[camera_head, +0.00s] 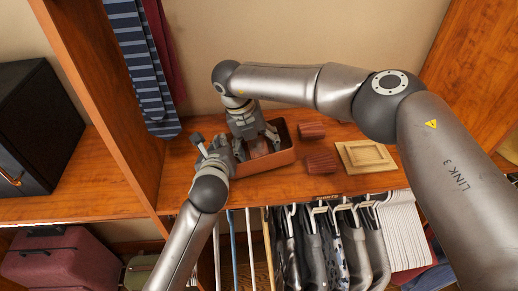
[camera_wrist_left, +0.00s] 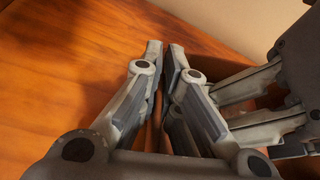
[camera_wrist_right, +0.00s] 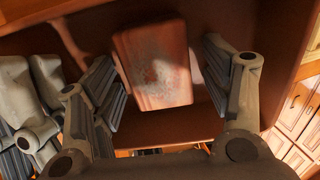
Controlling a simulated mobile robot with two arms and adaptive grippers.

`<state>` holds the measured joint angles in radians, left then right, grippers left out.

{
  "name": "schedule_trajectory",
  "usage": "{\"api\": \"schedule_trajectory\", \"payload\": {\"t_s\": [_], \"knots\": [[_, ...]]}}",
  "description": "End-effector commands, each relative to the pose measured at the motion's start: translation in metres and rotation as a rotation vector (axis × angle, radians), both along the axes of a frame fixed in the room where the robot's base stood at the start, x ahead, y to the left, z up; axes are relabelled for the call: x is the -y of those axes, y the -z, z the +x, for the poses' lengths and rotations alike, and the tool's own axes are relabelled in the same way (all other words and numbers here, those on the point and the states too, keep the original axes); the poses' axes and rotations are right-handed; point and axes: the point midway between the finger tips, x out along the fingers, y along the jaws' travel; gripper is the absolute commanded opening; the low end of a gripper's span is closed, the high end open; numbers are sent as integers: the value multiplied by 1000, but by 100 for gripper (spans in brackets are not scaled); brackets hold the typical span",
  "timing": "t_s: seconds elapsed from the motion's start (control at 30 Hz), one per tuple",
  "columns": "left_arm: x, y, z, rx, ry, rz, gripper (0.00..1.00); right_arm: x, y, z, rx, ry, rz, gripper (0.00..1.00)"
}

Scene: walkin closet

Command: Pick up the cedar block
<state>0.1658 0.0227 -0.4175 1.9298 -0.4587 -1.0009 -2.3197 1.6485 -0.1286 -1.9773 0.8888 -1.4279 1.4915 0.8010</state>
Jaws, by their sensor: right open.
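A reddish-brown wooden block, taken as the cedar block (camera_wrist_right: 157,62), lies inside an open brown box (camera_head: 277,163) on the wooden shelf. My right gripper (camera_head: 254,153) reaches down into the box. In the right wrist view its open fingers stand on either side of the block, with gaps showing. In the head view the gripper largely hides this block. My left gripper (camera_wrist_left: 164,50) is at the box's left end, its fingers close together with a thin brown strip between them. I cannot tell whether they clamp the box wall.
Two ridged reddish blocks (camera_head: 312,130) (camera_head: 321,163) and a pale wooden tray (camera_head: 365,157) lie right of the box. Striped ties (camera_head: 143,65) hang at the left divider. Clothes on hangers (camera_head: 330,240) hang below the shelf. A black case (camera_head: 38,125) stands left.

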Motion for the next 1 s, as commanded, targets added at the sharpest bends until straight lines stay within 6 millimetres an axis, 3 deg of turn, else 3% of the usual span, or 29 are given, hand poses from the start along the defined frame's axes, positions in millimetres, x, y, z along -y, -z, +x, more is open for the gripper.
{"api": "schedule_trajectory", "payload": {"t_s": [0.17, 0.53, 0.83, 1.0], "knots": [[0, -1, 0, 3, 0, -2, 0, 0, -1, 0, 1, 0, 0, 70], [0, -1, 0, 3, 0, -2, 0, 0, -1, 0, 2, -1, 0, 23], [0, -1, 0, 3, 0, -2, 0, -1, -7, 1, 3, -1, 1, 22], [0, -1, 0, 3, 0, -2, 0, -1, -35, 1, 6, -1, 2, 22]]}}
